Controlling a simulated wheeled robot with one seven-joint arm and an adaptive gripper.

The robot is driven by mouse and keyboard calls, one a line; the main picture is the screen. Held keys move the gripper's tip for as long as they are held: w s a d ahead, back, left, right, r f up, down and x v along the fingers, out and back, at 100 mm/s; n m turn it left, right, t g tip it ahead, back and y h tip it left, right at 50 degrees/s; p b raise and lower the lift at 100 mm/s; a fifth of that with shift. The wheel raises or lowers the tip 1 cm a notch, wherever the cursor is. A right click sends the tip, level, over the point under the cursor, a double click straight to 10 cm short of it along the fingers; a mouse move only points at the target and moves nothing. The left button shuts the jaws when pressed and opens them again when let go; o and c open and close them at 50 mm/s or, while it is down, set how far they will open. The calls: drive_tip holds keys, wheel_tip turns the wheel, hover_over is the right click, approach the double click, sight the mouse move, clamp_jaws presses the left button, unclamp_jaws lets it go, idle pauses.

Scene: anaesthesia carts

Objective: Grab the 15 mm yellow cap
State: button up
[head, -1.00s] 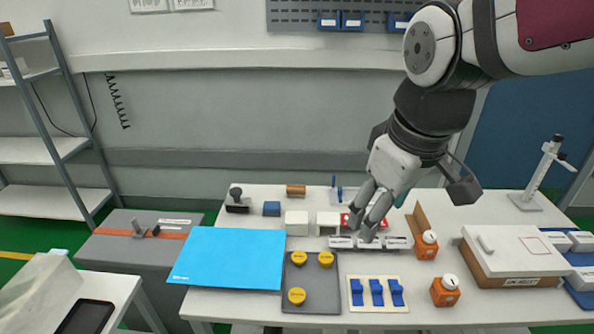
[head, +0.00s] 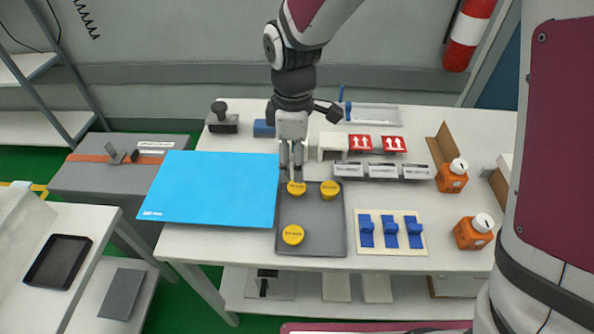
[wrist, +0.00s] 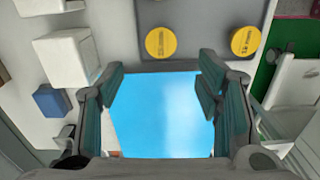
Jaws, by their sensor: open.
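Three yellow caps lie on a dark grey tray (head: 317,238): a back-left cap (head: 296,188), a back-right cap (head: 330,190) and a front cap (head: 293,235). Their dark printing is too small to read, so I cannot tell which is the 15 mm one. My gripper (head: 291,170) points down, empty, just behind and above the back-left cap. In the wrist view my gripper (wrist: 160,76) has its fingers spread with nothing between them. Two yellow caps, one (wrist: 160,43) and another (wrist: 245,41), show beyond the fingertips there.
A blue sheet (head: 212,188) lies left of the tray. White blocks (head: 333,143) and labelled boxes (head: 382,170) stand behind it. A panel with blue switches (head: 390,234) and orange bottles (head: 452,177) are to the right. A grey cart (head: 95,187) is at left.

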sight(297, 187)
drive_tip(key=f, duration=0.8)
drive_tip(key=shift+s+d+f, duration=0.1)
drive_tip(key=shift+d+f, duration=0.15)
drive_tip(key=c, duration=0.9)
